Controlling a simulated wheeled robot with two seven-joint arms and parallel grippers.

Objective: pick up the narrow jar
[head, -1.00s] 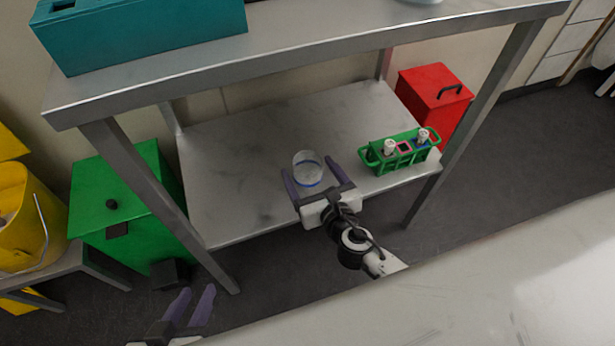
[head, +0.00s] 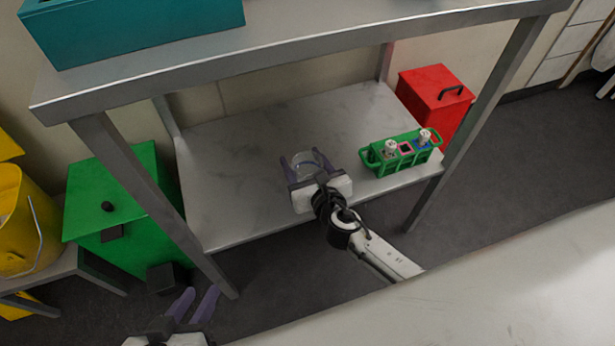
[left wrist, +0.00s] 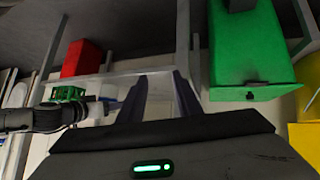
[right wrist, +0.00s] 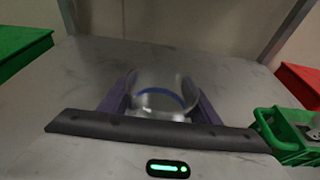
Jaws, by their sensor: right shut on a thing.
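A clear jar with a blue band (right wrist: 162,88) stands upright on the lower shelf of the metal table. It also shows in the head view (head: 308,160), partly hidden by my gripper. My right gripper (head: 304,162) reaches over the shelf with its purple fingers on both sides of the jar, shut on it. In the right wrist view the fingers (right wrist: 160,98) flank the jar's sides. My left gripper (head: 194,304) is low at the bottom left of the head view, in front of the table, with its fingers apart and nothing between them; it also shows in the left wrist view (left wrist: 160,88).
A green rack (head: 402,155) with a few capped vials stands on the shelf right of the jar. The lower shelf (head: 230,190) is bare to the left. Table legs (head: 150,200) and the upper top's edge (head: 300,42) frame the space. Green (head: 115,205) and red (head: 432,95) bins flank it.

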